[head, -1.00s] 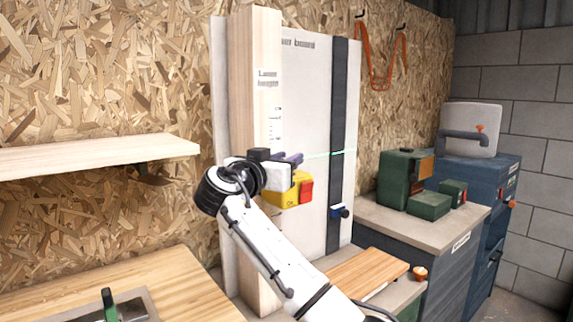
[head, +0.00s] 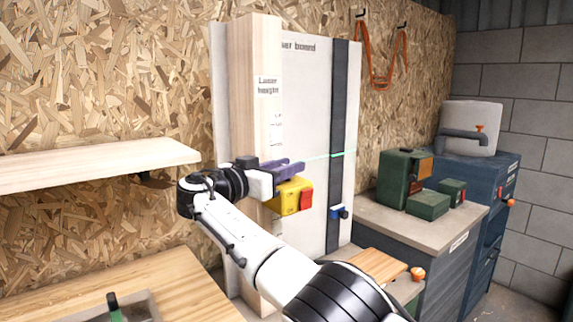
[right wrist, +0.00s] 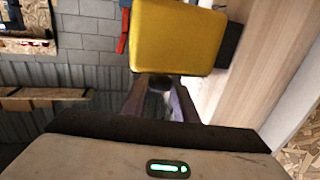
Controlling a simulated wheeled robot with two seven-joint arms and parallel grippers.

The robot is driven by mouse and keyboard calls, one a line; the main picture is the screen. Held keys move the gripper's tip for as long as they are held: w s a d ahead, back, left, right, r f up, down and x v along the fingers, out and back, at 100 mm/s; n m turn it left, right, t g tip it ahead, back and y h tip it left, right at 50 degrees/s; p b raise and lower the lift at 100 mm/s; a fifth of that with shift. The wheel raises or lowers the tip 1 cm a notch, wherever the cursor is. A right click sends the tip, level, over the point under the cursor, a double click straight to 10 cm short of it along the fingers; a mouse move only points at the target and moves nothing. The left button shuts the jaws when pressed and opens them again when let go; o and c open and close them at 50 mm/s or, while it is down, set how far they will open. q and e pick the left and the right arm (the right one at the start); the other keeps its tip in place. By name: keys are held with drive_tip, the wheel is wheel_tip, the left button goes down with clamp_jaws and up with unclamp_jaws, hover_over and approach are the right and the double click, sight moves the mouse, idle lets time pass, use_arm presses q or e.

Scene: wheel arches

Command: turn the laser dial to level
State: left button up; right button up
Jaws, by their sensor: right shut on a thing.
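The yellow laser box (head: 289,197) with a red part (head: 306,199) on its right sits against the front of the wooden post (head: 254,120). It also fills the top middle of the right wrist view (right wrist: 180,35). My right gripper (head: 290,168) is at the top of this box, its purple fingers pointing right. In the right wrist view my right gripper (right wrist: 160,98) is shut around a dark round piece, apparently the laser dial (right wrist: 160,83), mostly hidden between the fingers. A green laser line (head: 338,155) crosses the board, rising slightly to the right. My left gripper is out of view.
The pale laser board (head: 305,110) has a dark vertical strip (head: 338,110). A small blue piece (head: 339,212) sits low on that strip. A shelf (head: 90,168) is at left, above a wooden bench (head: 165,285). Green boxes (head: 428,205) stand on the cabinet at right.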

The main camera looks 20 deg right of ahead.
idle(0.3)
drive_tip(key=o, duration=1.1)
drive_tip(key=shift+c, duration=0.2)
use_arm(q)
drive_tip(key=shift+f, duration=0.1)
